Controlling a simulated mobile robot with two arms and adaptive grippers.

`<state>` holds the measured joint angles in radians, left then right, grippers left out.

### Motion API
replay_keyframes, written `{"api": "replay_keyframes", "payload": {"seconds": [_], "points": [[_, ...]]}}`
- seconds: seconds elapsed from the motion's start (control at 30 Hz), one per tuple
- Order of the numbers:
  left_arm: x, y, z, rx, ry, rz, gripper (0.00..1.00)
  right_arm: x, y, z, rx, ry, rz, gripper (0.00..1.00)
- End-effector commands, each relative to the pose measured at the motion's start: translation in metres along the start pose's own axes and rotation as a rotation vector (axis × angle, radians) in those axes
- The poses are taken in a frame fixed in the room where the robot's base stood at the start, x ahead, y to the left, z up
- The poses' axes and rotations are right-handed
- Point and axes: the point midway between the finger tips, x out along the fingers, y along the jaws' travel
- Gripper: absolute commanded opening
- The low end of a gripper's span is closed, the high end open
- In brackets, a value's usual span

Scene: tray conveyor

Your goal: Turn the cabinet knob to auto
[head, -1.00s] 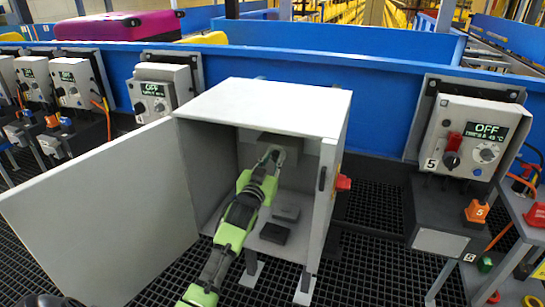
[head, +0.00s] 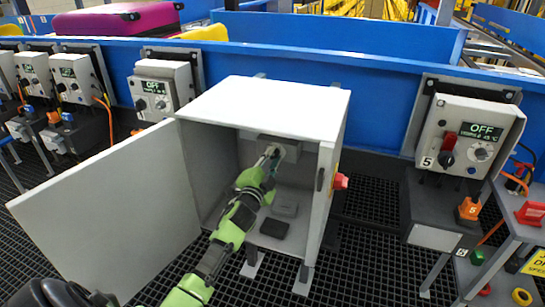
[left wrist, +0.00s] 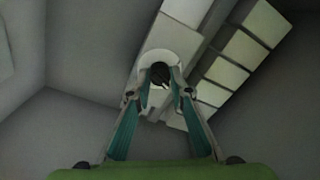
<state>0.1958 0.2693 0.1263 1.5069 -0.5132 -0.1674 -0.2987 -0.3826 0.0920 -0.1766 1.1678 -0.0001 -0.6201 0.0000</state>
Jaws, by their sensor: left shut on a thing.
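The grey cabinet (head: 270,103) stands in the middle of the head view, its door (head: 110,205) swung wide open to the left. My left gripper (head: 273,155) reaches inside to a grey panel on the back wall. In the left wrist view, its two fingers (left wrist: 161,88) are closed on the dark cabinet knob (left wrist: 161,73), which sits on a round pale disc. The fingers hide much of the knob, and I cannot read any position marks around it. My right gripper does not show.
A red knob (head: 340,181) juts from the cabinet's right side. A control box reading OFF (head: 470,130) stands at right, with several similar ones at left.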

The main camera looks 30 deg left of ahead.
Motion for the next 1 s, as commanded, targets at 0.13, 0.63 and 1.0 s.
{"api": "replay_keyframes", "payload": {"seconds": [0.13, 0.63, 1.0], "points": [[-0.0001, 0.0004, 0.0001, 0.131, 0.007, 0.002, 0.0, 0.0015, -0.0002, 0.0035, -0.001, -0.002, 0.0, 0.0], [-0.0002, 0.0015, 0.0009, 0.4, 0.019, 0.004, 0.0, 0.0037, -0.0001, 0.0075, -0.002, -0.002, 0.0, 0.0], [-0.0003, 0.0018, 0.0009, 0.436, 0.02, 0.004, 0.0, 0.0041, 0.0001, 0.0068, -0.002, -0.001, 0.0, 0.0]]}}
